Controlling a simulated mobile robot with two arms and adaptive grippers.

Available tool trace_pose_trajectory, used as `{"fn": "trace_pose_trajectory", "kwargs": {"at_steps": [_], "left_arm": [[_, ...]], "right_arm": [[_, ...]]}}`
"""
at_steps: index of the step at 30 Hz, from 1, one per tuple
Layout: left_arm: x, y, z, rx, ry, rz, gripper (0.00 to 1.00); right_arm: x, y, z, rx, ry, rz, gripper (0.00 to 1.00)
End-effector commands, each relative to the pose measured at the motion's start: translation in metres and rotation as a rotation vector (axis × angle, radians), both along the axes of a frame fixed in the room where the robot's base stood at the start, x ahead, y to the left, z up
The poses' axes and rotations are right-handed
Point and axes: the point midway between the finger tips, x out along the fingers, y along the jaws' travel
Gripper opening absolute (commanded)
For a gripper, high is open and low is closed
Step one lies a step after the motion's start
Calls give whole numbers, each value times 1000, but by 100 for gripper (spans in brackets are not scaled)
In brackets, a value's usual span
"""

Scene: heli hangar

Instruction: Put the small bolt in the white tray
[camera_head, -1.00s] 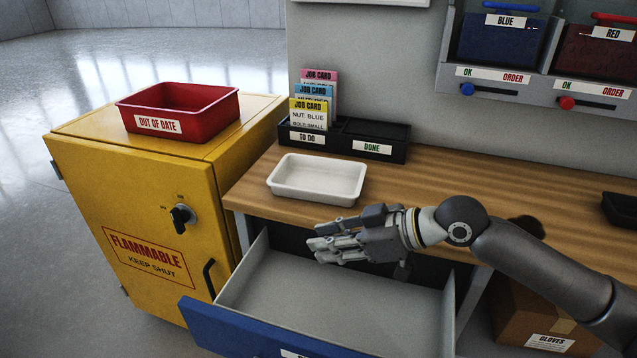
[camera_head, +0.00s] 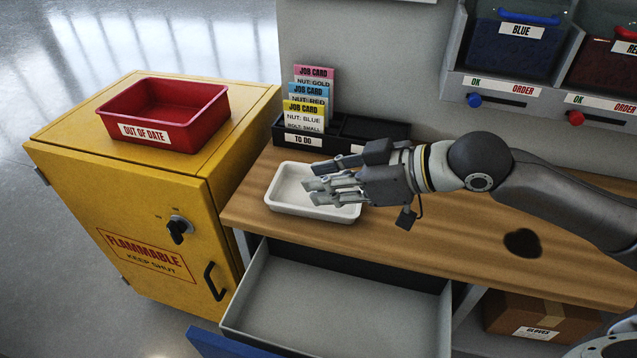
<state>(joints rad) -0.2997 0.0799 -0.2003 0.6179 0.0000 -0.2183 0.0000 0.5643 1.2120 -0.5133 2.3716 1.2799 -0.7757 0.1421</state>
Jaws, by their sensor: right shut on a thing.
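The white tray (camera_head: 283,203) lies on the wooden bench, left of the bench's middle. My right gripper (camera_head: 318,187) is over the tray's right part, its fingers pointing left. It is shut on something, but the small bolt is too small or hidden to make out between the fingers. The gripper hides the right part of the tray. My left gripper is not in view.
The drawer (camera_head: 335,300) below the bench is open and looks empty. A job card rack (camera_head: 374,131) stands behind the tray. A yellow cabinet (camera_head: 115,195) with a red bin (camera_head: 165,112) stands to the left. Bench to the right is mostly clear.

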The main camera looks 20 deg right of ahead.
Motion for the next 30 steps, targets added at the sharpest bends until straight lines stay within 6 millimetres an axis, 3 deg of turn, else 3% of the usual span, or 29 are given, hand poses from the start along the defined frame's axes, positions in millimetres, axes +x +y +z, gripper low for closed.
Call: {"fn": "trace_pose_trajectory", "kwargs": {"at_steps": [11, 16, 21, 26, 30], "left_arm": [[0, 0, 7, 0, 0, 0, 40], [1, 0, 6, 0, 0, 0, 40], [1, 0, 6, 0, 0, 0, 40], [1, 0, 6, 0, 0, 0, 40], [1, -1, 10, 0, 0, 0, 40]], "right_arm": [[73, -19, -33, 4, 2, -2, 0], [98, -26, -65, 3, 4, -2, 0], [113, -30, -83, 2, 1, 0, 0], [119, -32, -91, 0, 1, 0, 0], [121, -33, -110, 1, 5, 0, 0]]}}
